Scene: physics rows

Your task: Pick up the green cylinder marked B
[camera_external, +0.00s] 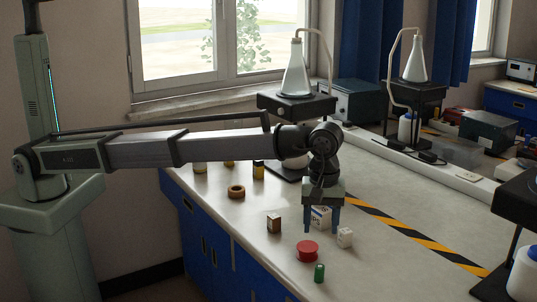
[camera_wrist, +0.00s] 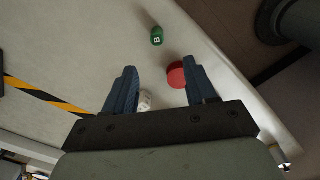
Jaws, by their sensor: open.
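The green cylinder (camera_external: 319,272) stands on the bench near its front edge. In the wrist view the green cylinder (camera_wrist: 157,36) shows a white B label and sits ahead of the fingertips. The cylinder is apart from the fingers.
A red round object (camera_external: 307,251) lies close to the green cylinder. A white block (camera_external: 345,237), a white box (camera_external: 320,217), a brown block (camera_external: 274,222) and a brown ring (camera_external: 236,191) stand nearby. Yellow-black tape (camera_external: 420,240) crosses the bench. Bare bench lies right of the white block.

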